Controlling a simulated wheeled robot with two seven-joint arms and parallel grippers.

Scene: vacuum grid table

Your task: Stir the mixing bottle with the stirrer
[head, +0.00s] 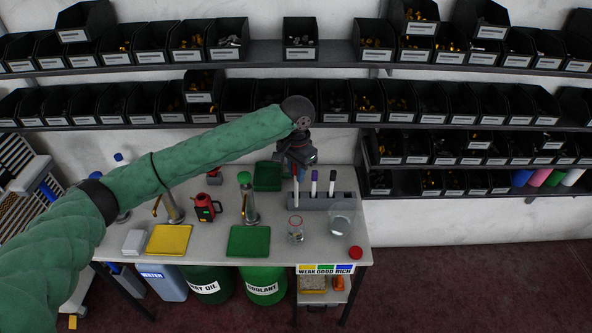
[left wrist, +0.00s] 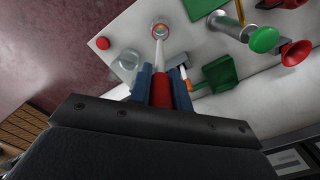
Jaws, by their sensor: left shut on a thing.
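My left gripper (head: 297,166) is above the back part of the table and points down. It is shut on the stirrer (head: 296,190), which has a red handle and a white shaft. The stirrer also shows in the left wrist view (left wrist: 160,92), between the blue fingers (left wrist: 161,84). The mixing bottle (head: 296,236) is clear with a red rim and stands upright in front of the tool rack. In the left wrist view the shaft's end overlaps the bottle's mouth (left wrist: 161,30). In the head view the tip appears above the rim, apart from it. My right gripper is out of view.
A grey rack (head: 340,202) holds a few upright tools behind the bottle. A clear beaker (head: 343,219) and a red lid (head: 356,253) are to its right. A green tray (head: 249,241), a tap and a red can (head: 206,208) lie left. Shelves of bins line the wall.

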